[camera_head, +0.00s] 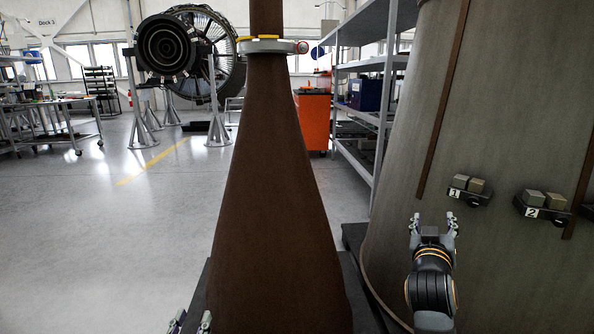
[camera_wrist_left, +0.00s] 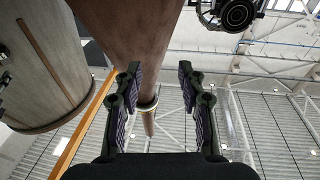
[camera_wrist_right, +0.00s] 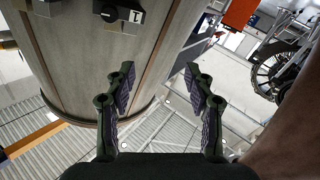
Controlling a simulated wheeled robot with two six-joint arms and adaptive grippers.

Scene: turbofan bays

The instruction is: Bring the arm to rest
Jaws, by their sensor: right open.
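My right gripper (camera_head: 433,220) is raised in front of the big grey-brown curved panel (camera_head: 400,240) at the right. Its fingers are spread and empty, as the right wrist view also shows (camera_wrist_right: 160,74). It is below and left of the small dark bracket labelled 1 (camera_head: 470,190) and looks apart from it. My left gripper (camera_head: 191,322) shows only its fingertips at the bottom edge, left of the brown tapered column (camera_head: 265,210). In the left wrist view its two fingers (camera_wrist_left: 159,74) are apart with nothing held between them. Most of the left arm is out of view.
A second bracket labelled 2 (camera_head: 541,205) sits further right on the panel. A metal shelf rack (camera_head: 383,64) and an orange cabinet (camera_head: 313,122) stand behind the column. A turbofan engine (camera_head: 200,50) stands at back left. The grey floor (camera_head: 110,240) at left is clear.

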